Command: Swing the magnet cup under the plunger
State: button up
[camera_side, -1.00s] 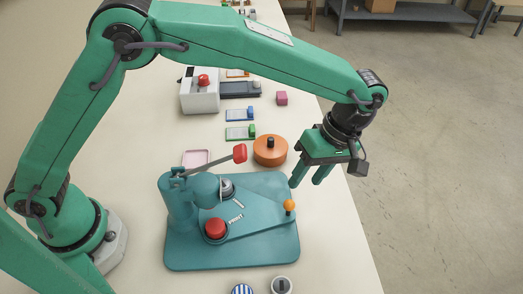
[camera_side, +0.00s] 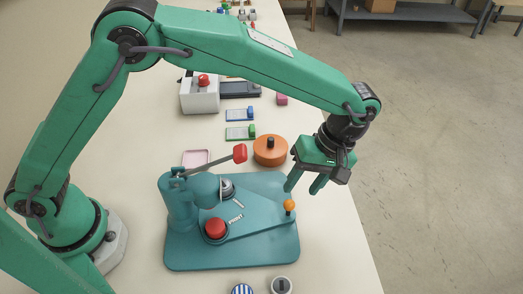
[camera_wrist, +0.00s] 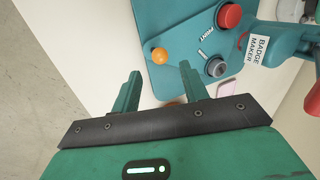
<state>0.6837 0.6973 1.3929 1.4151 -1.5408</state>
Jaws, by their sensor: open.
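The teal badge press (camera_side: 180,255) stands on the table, marked "BADGE MAKER" in the wrist view (camera_wrist: 262,50). Its swing plate (camera_side: 255,222) has an orange ball knob (camera_side: 289,205) at its right end. A red round cup (camera_side: 215,228) sits by the word "PRINT". A grey cup (camera_side: 227,188) sits beside the plunger head (camera_side: 205,189); its label is too small to read. The lever with a red grip (camera_side: 239,153) is raised. My gripper (camera_side: 302,190) is open and empty, above and right of the knob. In the wrist view the knob (camera_wrist: 160,55) appears between and beyond the fingertips.
An orange round tin (camera_side: 270,152) with a black knob stands just behind the press.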

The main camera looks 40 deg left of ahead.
aim_at(291, 201)
jog(key=shift+x, duration=2.8)
grip_shut()
